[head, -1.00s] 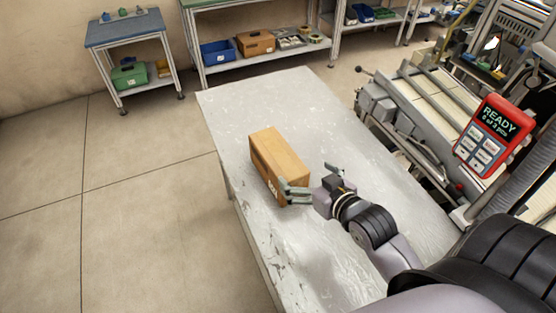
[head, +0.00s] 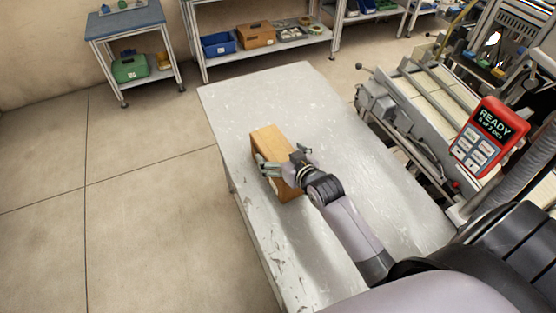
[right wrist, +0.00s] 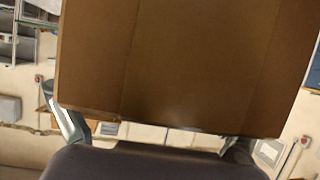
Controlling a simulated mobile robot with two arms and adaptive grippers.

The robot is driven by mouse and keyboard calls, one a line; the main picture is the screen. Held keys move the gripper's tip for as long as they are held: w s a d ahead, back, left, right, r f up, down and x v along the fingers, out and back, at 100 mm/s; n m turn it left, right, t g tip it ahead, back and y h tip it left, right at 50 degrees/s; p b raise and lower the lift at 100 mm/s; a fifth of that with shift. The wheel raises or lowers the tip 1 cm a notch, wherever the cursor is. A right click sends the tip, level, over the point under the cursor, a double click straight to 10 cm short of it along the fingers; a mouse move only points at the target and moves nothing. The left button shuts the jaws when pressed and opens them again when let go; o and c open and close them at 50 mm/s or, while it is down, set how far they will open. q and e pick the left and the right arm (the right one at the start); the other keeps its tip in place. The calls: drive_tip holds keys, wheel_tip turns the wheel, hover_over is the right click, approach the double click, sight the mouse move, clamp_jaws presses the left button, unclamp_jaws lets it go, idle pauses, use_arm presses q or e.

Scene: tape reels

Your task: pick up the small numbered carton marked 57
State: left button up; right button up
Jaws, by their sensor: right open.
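A brown cardboard carton (head: 268,139) lies on the grey worktable. My right gripper (head: 282,156) is open at the carton's near end, with one finger towards its left side and the other towards its right. The wrist covers much of the near face, and no number is readable. In the right wrist view the carton (right wrist: 175,65) fills the upper middle. The right gripper's fingers (right wrist: 150,128) show at its lower left and lower right; I cannot tell whether they touch it. My left gripper is not in view.
The worktable (head: 335,130) is otherwise bare. A machine with a red READY panel (head: 488,137) stands along its right side. Behind are a shelf with a blue bin (head: 218,45) and another carton (head: 255,36), and a small blue-topped table (head: 125,22). Floor is clear at left.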

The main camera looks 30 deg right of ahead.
drive_tip(key=shift+w+f, duration=0.1)
drive_tip(key=shift+w, duration=0.05)
drive_tip(key=shift+c, duration=0.4)
drive_tip(key=shift+f, duration=0.15)
drive_tip(key=c, duration=1.9)
drive_tip(key=shift+c, duration=0.3)
